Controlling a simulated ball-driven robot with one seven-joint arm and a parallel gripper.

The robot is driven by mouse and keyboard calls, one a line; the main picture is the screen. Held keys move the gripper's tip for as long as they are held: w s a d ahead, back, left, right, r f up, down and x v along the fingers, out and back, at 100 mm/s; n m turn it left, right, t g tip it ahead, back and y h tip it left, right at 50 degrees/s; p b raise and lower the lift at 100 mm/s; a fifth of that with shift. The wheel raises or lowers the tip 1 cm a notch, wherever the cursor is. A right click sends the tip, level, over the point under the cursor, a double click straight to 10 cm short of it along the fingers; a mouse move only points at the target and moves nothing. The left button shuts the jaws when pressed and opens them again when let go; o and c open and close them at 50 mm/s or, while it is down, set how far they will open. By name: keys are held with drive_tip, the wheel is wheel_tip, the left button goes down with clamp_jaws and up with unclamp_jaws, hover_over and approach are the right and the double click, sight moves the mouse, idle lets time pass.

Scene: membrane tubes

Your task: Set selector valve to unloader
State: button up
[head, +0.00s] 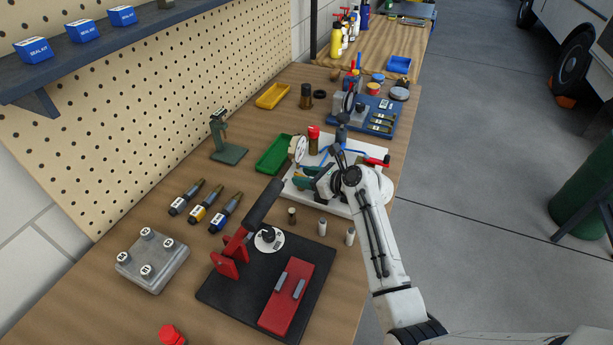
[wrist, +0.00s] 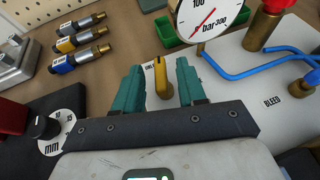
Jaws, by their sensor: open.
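In the wrist view a yellow selector lever (wrist: 161,78) stands on the white board, beside a small label that seems to read "UNL". My gripper (wrist: 158,78) is open, its two teal fingers on either side of the lever, with a gap visible to each. In the head view my gripper (head: 306,176) is over the left part of the white board (head: 335,205), and hides the lever.
A pressure gauge (wrist: 203,16) stands close behind the fingers; blue pipes (wrist: 245,70) and a red-capped fitting (wrist: 268,20) are right of it. A green tray (head: 273,154) lies left of the board. A black-based press with a long handle (head: 264,205) stands nearer.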

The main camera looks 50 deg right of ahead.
clamp_jaws()
drive_tip(key=shift+d+n+y, duration=0.2)
drive_tip(key=shift+n+y, duration=0.4)
drive_tip(key=shift+y, duration=0.2)
drive_tip(key=shift+n+g+y, duration=0.4)
drive_tip(key=shift+n+y, duration=0.5)
unclamp_jaws()
